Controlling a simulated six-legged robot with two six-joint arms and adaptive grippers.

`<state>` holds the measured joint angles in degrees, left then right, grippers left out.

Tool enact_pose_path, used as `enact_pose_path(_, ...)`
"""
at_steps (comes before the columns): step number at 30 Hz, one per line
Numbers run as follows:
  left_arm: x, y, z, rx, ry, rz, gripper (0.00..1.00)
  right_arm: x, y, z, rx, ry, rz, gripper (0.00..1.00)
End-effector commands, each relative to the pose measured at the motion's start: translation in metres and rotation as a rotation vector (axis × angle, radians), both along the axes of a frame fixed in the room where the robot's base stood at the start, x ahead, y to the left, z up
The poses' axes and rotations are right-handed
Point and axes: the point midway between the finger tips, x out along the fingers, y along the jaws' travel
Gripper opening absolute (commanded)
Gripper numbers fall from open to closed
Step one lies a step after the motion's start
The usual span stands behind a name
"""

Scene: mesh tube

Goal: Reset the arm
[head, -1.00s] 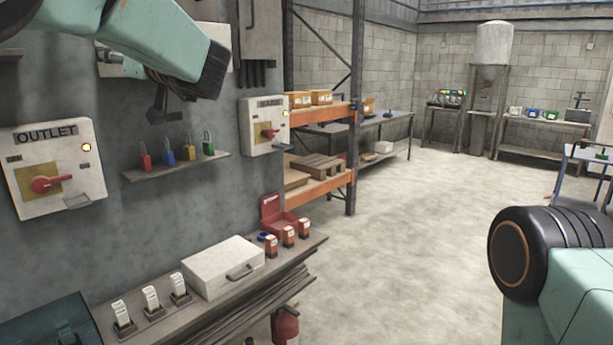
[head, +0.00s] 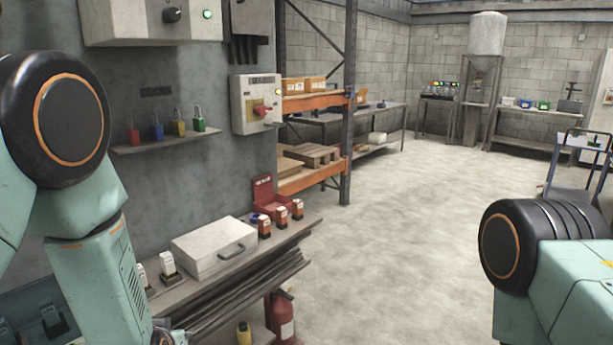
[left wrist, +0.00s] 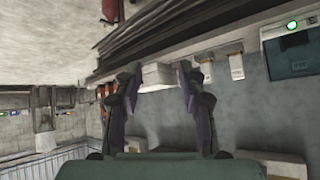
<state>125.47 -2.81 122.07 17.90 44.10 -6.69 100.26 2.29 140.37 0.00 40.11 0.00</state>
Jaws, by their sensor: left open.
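My left arm (head: 85,200) stands folded at the left of the head view, in front of the wall and the low shelf. In the left wrist view my left gripper (left wrist: 157,85) shows its two dark fingers apart with nothing held between them. The white case on the shelf shows behind the gap between the fingers, some way off. In the head view the left gripper is low at the bottom edge and hardly seen. Of my right arm only a teal link with a black joint (head: 510,245) shows at the right; its gripper is out of view.
Padlocks (head: 157,130) stand on a small wall ledge. A red extinguisher (head: 285,320) stands below the shelf. The floor (head: 400,240) to the right is open.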

Motion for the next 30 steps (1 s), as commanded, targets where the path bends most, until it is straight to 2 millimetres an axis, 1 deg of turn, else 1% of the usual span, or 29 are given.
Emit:
enact_pose_path(1,-0.025,-0.003,-0.029,-0.02,0.069,-0.013,0.4,0.0,0.0,-0.008,0.0,0.0,0.0,0.4)
enact_pose_path(2,-0.039,-0.006,-0.043,-0.033,0.108,-0.02,0.4,0.0,0.0,-0.01,0.0,0.0,0.0,0.4)
enact_pose_path(3,-0.059,-0.009,-0.06,-0.049,0.16,-0.032,0.4,0.0,0.0,-0.013,0.0,0.0,0.0,0.4)
enact_pose_path(5,-0.089,-0.014,-0.084,-0.074,0.237,-0.048,0.4,0.0,0.0,-0.018,0.0,0.0,0.0,0.4)
enact_pose_path(6,-0.111,-0.017,-0.099,-0.089,0.291,-0.058,0.4,0.0,0.0,-0.022,0.0,0.0,0.0,0.4)
enact_pose_path(8,-0.144,-0.021,-0.121,-0.109,0.372,-0.076,0.4,0.0,0.0,-0.027,0.0,0.0,0.0,0.4)
enact_pose_path(9,-0.167,-0.024,-0.134,-0.122,0.426,-0.089,0.4,0.0,0.0,-0.031,0.0,0.0,0.0,0.4)
enact_pose_path(11,-0.201,-0.028,-0.151,-0.139,0.506,-0.109,0.4,0.0,0.0,-0.037,0.0,0.0,0.0,0.4)
enact_pose_path(12,-0.224,-0.031,-0.162,-0.149,0.559,-0.122,0.4,0.0,0.0,-0.041,0.0,0.0,0.0,0.4)
enact_pose_path(14,-0.256,-0.033,-0.176,-0.164,0.63,-0.135,0.4,0.0,0.0,-0.047,0.0,0.0,0.0,0.4)
enact_pose_path(15,-0.276,-0.034,-0.185,-0.172,0.672,-0.137,0.4,0.0,0.0,-0.051,0.0,0.0,0.0,0.4)
enact_pose_path(18,-0.313,-0.034,-0.203,-0.186,0.753,-0.121,0.4,0.0,0.0,-0.06,0.0,0.0,0.0,0.4)
enact_pose_path(21,-0.333,-0.033,-0.218,-0.192,0.797,-0.111,0.4,0.0,0.0,-0.067,0.0,0.0,0.0,0.4)
enact_pose_path(23,-0.339,-0.033,-0.221,-0.194,0.81,-0.109,0.4,0.0,0.0,-0.068,0.0,0.0,0.0,0.4)
enact_pose_path(25,-0.342,-0.033,-0.222,-0.194,0.816,-0.109,0.4,0.0,0.0,-0.068,0.0,0.0,0.0,0.4)
enact_pose_path(30,-0.341,-0.033,-0.221,-0.192,0.815,-0.109,0.4,0.0,0.0,-0.067,0.0,0.0,0.0,0.4)
